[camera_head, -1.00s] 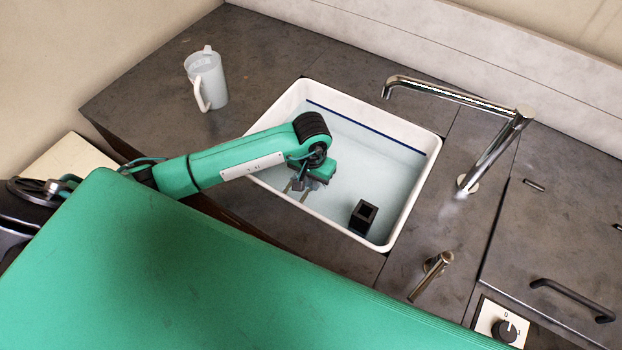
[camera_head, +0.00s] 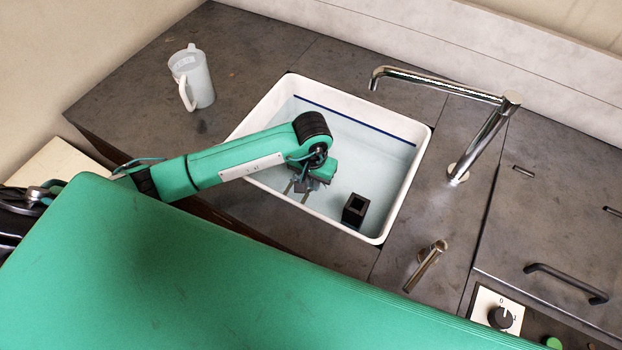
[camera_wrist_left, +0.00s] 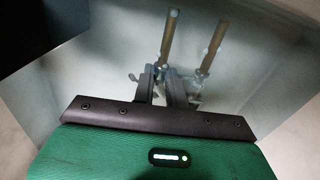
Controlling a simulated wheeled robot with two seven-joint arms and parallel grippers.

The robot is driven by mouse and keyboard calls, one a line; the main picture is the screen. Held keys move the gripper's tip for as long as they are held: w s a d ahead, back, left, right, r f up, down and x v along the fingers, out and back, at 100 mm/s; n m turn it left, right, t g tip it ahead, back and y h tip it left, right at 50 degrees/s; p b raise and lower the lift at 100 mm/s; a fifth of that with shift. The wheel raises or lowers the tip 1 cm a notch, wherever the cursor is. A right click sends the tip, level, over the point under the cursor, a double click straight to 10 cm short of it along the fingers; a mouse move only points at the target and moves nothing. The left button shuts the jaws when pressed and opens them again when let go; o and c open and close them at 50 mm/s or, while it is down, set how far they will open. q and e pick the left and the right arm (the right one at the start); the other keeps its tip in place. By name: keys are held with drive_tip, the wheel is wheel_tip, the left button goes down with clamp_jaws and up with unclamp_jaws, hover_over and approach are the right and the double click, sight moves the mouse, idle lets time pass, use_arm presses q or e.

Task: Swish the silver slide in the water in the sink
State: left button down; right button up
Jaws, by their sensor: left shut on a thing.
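My left gripper (camera_head: 305,187) is inside the white sink (camera_head: 414,180), low over the pale water (camera_head: 352,158). In the left wrist view its fingers (camera_wrist_left: 167,82) are shut on the slide (camera_wrist_left: 169,38). The slide shows there as two roughly parallel metal tubes, looking brownish in this light and pointing away from the fingers. In the head view only thin bits of the slide show beneath the gripper. I cannot tell how deep the tubes sit in the water. My right gripper is not in view.
A black block with a square opening (camera_head: 355,211) stands in the sink, right of my gripper. A frosted jug (camera_head: 195,80) stands on the grey counter at left.

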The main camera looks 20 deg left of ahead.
use_arm(q)
drive_tip(key=shift+a, duration=0.15)
drive_tip(key=shift+w+a+b, duration=0.2)
drive_tip(key=shift+a+b, duration=0.25)
drive_tip(key=shift+a, duration=0.9)
drive_tip(key=shift+d, duration=0.1)
drive_tip(key=shift+s+d+b, duration=0.2)
drive_tip(key=shift+d+b, duration=0.1)
drive_tip(key=shift+d, duration=1.1)
drive_tip(key=shift+a, duration=0.15)
drive_tip(key=shift+w+a+b, duration=0.2)
drive_tip(key=shift+a+b, duration=0.3)
drive_tip(key=shift+a, duration=0.85)
drive_tip(key=shift+d, duration=0.1)
drive_tip(key=shift+s+d+b, duration=0.2)
drive_tip(key=shift+d+b, duration=0.15)
drive_tip(key=shift+d, duration=1.05)
